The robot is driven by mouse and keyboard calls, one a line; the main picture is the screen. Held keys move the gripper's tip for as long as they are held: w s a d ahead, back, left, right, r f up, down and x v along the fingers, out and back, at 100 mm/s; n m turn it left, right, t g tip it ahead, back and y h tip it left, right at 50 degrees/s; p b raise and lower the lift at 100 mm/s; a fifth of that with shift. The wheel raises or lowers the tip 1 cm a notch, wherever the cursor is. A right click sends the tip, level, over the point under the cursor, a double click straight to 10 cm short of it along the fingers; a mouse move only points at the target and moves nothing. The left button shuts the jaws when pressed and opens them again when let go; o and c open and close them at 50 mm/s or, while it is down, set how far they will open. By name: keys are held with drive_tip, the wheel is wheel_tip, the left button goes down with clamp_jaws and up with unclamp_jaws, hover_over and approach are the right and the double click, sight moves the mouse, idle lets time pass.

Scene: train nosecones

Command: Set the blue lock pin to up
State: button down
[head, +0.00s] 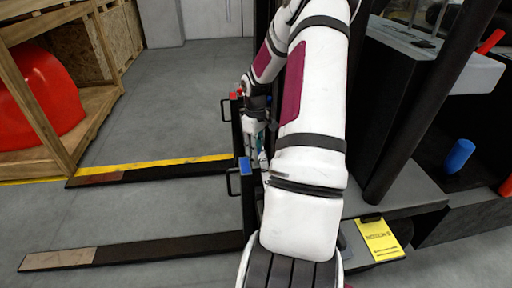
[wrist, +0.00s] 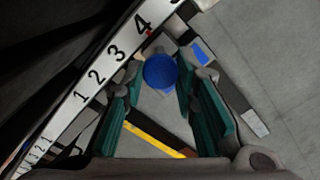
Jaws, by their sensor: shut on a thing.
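The blue lock pin (wrist: 160,72) shows as a round blue knob between the teal fingertips of my gripper (wrist: 158,80) in the wrist view. The fingers close on it from both sides. Its shaft is hidden below the knob, so I cannot tell how high it stands. In the head view my gripper (head: 262,158) is small and partly hidden by my arm, beside the fork carriage. The pin is hidden there.
A numbered white scale (wrist: 112,55) runs close beside my gripper. A wooden crate (head: 100,105) holds a red nosecone (head: 45,95). Grey floor lies between the forks.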

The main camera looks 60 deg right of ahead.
drive_tip(key=shift+w+r, duration=0.1)
drive_tip(key=shift+r, duration=0.15)
drive_tip(key=c, duration=1.4)
unclamp_jaws()
drive_tip(key=shift+o, duration=0.8)
wheel_tip(320, 180, up, 12)
